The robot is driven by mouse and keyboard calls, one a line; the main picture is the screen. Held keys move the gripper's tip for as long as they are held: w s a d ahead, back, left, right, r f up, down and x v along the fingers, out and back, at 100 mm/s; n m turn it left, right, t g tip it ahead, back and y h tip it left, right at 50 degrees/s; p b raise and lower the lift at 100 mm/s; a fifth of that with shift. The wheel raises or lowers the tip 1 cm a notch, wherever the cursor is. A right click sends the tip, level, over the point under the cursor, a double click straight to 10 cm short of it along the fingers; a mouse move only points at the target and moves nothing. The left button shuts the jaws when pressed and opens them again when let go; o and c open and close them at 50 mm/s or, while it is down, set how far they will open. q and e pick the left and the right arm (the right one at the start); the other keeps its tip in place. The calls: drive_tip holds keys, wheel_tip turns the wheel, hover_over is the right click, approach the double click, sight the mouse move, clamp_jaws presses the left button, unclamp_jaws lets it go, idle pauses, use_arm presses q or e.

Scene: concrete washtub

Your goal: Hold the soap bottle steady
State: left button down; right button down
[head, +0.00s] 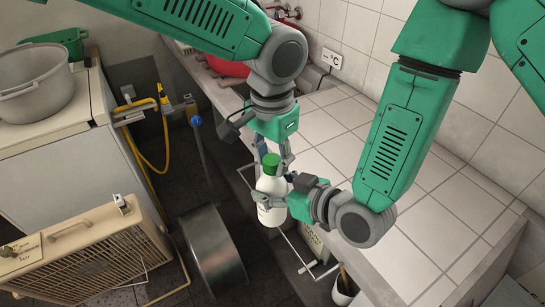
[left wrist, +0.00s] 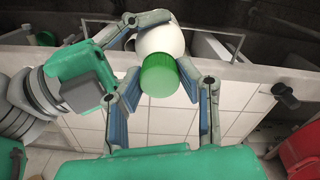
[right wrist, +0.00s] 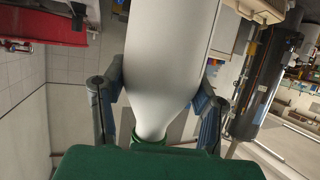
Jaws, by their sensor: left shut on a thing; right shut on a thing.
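The soap bottle (head: 271,188) is white with a green cap and stands about upright in the head view, in the air beside the tiled counter's edge. My left gripper (head: 272,157) comes down from above with its fingers on both sides of the green cap; the left wrist view shows the cap (left wrist: 159,75) between the blue finger pads. My right gripper (head: 287,190) reaches in from the right, shut on the bottle's body. In the right wrist view the bottle (right wrist: 170,60) fills the middle between the fingers, with its neck toward the palm. The bottle's far side is hidden.
The white tiled counter (head: 340,130) runs along the right. A metal drum (head: 212,250) and a beige heater (head: 85,250) stand on the dark floor at the left. A pot (head: 35,82) sits on a white appliance. A red tub (head: 228,67) is at the back.

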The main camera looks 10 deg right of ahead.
use_arm(q)
drive_tip(key=shift+m, duration=0.8)
drive_tip(key=c, duration=1.1)
unclamp_jaws()
drive_tip(key=shift+o, duration=0.2)
drive_tip(key=shift+r, duration=0.1)
wheel_tip(320, 180, up, 12)
drive_tip(key=shift+w+f, duration=0.1)
drive_tip(key=shift+f, duration=0.1)
